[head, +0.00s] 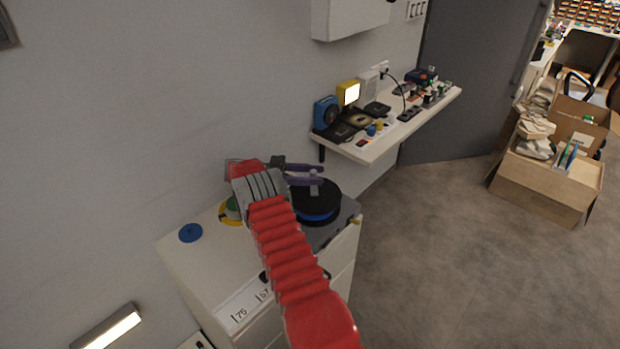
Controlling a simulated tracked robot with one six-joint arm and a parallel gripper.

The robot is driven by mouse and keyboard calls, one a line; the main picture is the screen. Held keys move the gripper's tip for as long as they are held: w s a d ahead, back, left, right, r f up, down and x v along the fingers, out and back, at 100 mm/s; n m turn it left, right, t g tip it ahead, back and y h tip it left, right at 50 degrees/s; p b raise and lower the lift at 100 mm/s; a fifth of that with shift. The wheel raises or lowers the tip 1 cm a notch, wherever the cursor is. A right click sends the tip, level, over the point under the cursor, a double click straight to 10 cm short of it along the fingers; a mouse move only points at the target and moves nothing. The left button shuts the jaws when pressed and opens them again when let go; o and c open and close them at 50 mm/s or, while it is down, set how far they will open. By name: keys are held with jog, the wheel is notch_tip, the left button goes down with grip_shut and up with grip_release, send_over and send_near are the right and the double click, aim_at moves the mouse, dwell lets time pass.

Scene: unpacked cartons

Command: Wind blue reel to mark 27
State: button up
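A black round reel with a blue lower rim (317,214) lies flat on a dark grey base on top of the white cabinet. A small grey piece shows at its top, just below my gripper. My gripper (322,175), with two purple fingers, is over the far part of the reel. The fingers look parted with nothing clear between them; I cannot tell whether they touch the grey piece. My red arm hides part of the reel's base, and no mark 27 is readable.
A loose blue disc (190,232) lies on the cabinet's left part, and a green button on a yellow ring (231,211) is beside my arm. A wall shelf (371,151) holding small devices is behind. An open carton (546,184) stands right; the floor between is clear.

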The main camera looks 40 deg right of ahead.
jog(key=shift+r, duration=0.1)
notch_tip(320, 180, up, 10)
jog(key=shift+f, duration=0.15)
dwell(0.4)
jog(key=shift+c, duration=0.5)
